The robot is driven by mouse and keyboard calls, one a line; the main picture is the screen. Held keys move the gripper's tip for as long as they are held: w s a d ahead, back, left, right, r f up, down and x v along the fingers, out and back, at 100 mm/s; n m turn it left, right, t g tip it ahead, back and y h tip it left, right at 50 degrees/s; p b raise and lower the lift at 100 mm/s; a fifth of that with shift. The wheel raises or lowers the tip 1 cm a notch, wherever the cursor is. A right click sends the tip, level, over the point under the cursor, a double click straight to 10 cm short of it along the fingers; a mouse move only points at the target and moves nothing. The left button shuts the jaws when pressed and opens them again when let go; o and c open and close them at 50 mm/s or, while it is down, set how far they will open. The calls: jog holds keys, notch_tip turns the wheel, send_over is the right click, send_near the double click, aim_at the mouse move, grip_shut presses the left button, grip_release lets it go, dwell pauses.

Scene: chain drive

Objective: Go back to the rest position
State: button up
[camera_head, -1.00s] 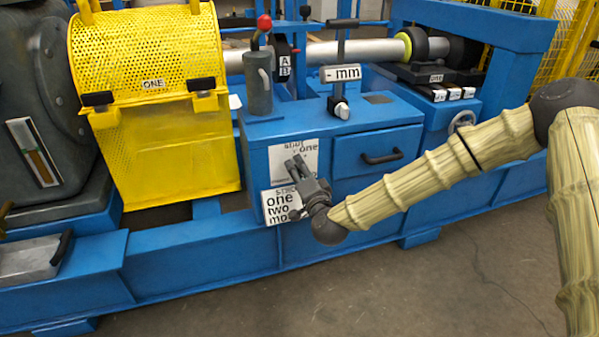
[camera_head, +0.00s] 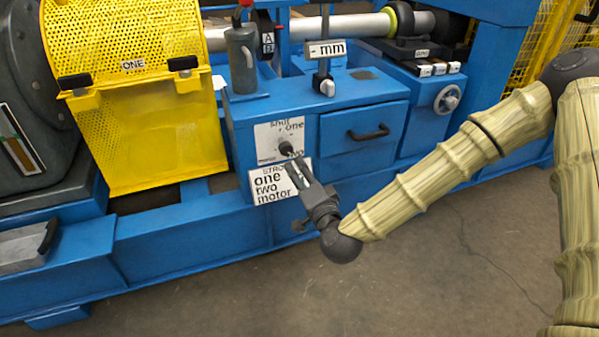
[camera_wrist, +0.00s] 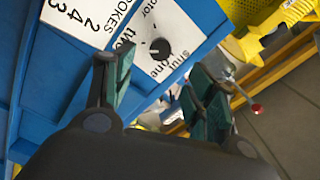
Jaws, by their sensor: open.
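My gripper (camera_head: 295,172) is open and empty in front of the blue machine's control box, just below a black rotary knob (camera_head: 286,148). The knob sits on a white label plate (camera_head: 270,135) marked "shut" and "one".
A yellow mesh guard (camera_head: 130,60) stands to the left. A drawer with a black handle (camera_head: 369,133) is right of the label plate, and a handwheel (camera_head: 447,98) is farther right. The blue base beam (camera_head: 190,245) runs below. The floor (camera_head: 430,275) in front is clear.

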jog(key=shift+f, duration=0.1)
jog(key=s+d+f+n+g, duration=0.1)
jog(key=s+f+n+g, duration=0.15)
jog(key=s+f, duration=0.5)
jog(key=s+d+f+n+g, duration=0.1)
jog(key=s+f+g, duration=0.3)
jog(key=f, duration=0.6)
jog(key=s+d+f+n+g, duration=0.1)
jog(key=s+f+n+g, duration=0.15)
jog(key=s+f, duration=0.5)
jog(key=s+d+f+n+g+h, duration=0.1)
jog(key=s+d+f+g+h, duration=0.25)
jog(key=s+d+f, duration=0.55)
jog(key=s+d+f+n+g+h, duration=0.2)
jog(key=s+d+f+g, duration=0.3)
jog(key=s, duration=0.6)
notch_tip(320, 180, up, 37)
jog(key=s+d+p, duration=0.1)
jog(key=d+p, duration=0.1)
jog(key=p, duration=3.4)
jog(key=shift+r, duration=0.2)
